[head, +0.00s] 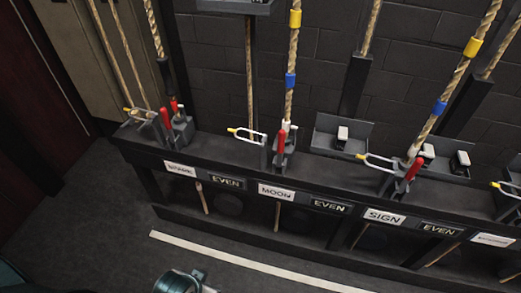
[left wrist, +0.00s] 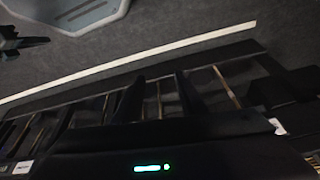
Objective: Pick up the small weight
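Small dark blocks with pale tops sit on the ledge in the head view. One block (head: 342,138) is in an open grey tray (head: 325,124); a second block (head: 428,151) and a third block (head: 460,163) are further right, behind a red-handled lever. I cannot tell which is the small weight. A teal part of my left arm, apparently at the left gripper (head: 181,281), shows at the bottom edge, well short of the ledge. Its fingers cannot be made out. My right gripper is not identifiable.
A long dark rack (head: 235,152) carries red levers (head: 282,144), ropes with yellow and blue bands (head: 291,80), and labels including MOON (head: 276,192), SIGN (head: 384,217) and EVEN. A white floor line (head: 250,262) runs before it; grey floor (head: 85,225) is clear at left.

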